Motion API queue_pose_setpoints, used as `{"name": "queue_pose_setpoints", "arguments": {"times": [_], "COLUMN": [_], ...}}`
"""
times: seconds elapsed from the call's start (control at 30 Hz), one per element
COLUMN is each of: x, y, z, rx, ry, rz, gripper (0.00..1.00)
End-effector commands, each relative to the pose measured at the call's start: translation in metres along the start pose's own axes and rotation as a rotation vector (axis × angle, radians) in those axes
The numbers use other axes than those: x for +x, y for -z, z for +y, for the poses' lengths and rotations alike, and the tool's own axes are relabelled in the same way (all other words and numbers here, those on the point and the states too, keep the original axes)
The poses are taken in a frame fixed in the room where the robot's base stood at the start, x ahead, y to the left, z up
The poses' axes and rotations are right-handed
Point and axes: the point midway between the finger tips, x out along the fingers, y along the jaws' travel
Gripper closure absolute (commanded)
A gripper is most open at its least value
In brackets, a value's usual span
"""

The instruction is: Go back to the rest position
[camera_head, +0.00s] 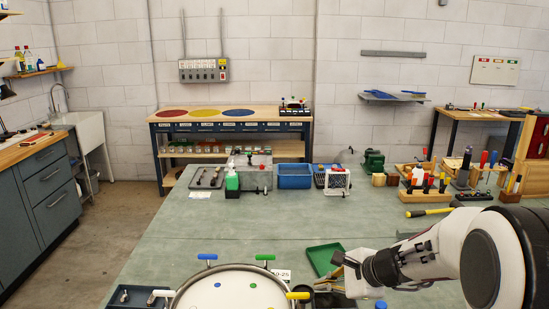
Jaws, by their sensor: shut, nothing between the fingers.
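My gripper (350,262) is at the lower right of the bench, at the end of my white and black arm, which comes in from the right edge. Its fingers point left and look shut with nothing held. It is to the right of the green tray (325,259). The round drum (232,290) is to the left of my gripper at the bottom edge, apart from it. Its rim carries blue, green, yellow and white handles. The drum's lower part is cut off by the picture's edge.
The green bench top (220,225) is clear in the middle. Wooden tool racks (425,189) stand at the right, with a yellow-handled tool (428,212) in front.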

Motion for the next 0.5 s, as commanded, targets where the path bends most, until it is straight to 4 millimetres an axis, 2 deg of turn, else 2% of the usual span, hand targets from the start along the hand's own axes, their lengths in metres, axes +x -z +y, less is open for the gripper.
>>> {"name": "queue_pose_setpoints", "arguments": {"times": [0.2,0.5], "x": [-0.036,-0.077], "y": [-0.035,-0.068], "z": [0.003,0.014], "rx": [-0.175,-0.373], "ry": [-0.018,-0.045], "rz": [-0.006,0.000], "gripper": [1.00,1.00]}}
